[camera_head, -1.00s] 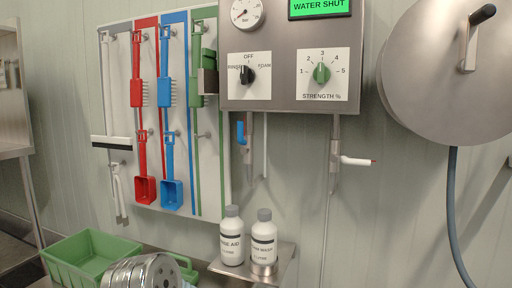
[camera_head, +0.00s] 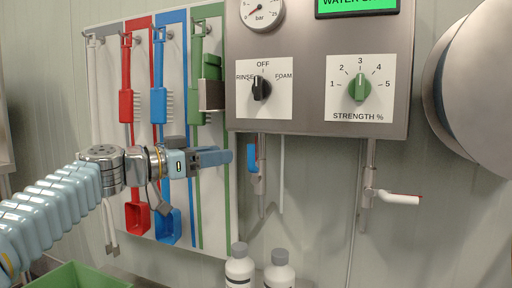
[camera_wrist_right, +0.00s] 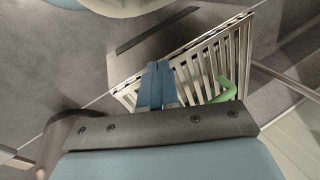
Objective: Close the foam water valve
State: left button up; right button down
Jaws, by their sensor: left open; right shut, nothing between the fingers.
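Two valves hang on pipes below the steel control panel (camera_head: 315,110) in the head view. The left pipe has a blue lever (camera_head: 252,157) that points down along it. The right pipe has a white lever (camera_head: 400,198) with a red tip, sticking out to the right about level. I cannot tell from any label which is the foam water valve. My left gripper (camera_head: 228,156) is open, its fingers pointing right, just left of the blue lever in the picture. My right gripper (camera_wrist_right: 156,88) is shut and empty in the right wrist view, above the floor.
A black selector (camera_head: 262,88) and a green strength dial (camera_head: 360,87) are on the panel. A tool board (camera_head: 215,215) with brushes and scoops hangs behind my left arm. Two bottles (camera_head: 240,268) stand below. A hose reel (camera_head: 475,90) is at right. A floor grate (camera_wrist_right: 205,65) lies below my right gripper.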

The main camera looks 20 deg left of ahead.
aim_at(253, 163)
pick_arm(q)
jog(key=p+x, duration=0.3)
jog(key=x, duration=0.8)
jog(key=shift+w+d, duration=0.15)
jog(key=shift+w, duration=0.1)
grip_shut()
